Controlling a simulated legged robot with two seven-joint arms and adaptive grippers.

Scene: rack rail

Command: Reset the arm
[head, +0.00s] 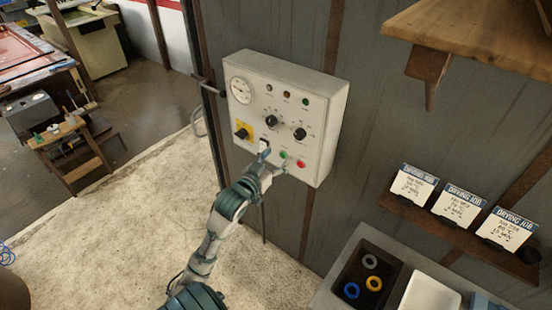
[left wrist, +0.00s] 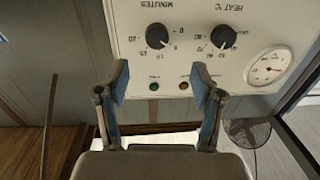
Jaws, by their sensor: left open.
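My left gripper (head: 275,164) is in front of the lower part of a pale grey control box (head: 313,95) on the wall. Its two fingers are apart with nothing between them. In the left wrist view the open fingers (left wrist: 160,82) frame the panel, which appears upside down. The box has a round dial gauge (head: 241,90), two black knobs (head: 271,121), a yellow-backed rotary switch (head: 242,131), a green button (head: 283,155) and a red button (head: 300,163). The finger partly covers a small switch (head: 264,144). I cannot tell whether the gripper touches the panel. My right gripper is out of view.
A wooden shelf (head: 480,35) juts out at upper right. Three "DRYING JOB" cards (head: 459,206) stand on a lower ledge. A dark tray (head: 385,255) with coloured rings lies at lower right. A worktable (head: 30,60) and stool (head: 70,145) are at left. Concrete floor (head: 110,230) is open there.

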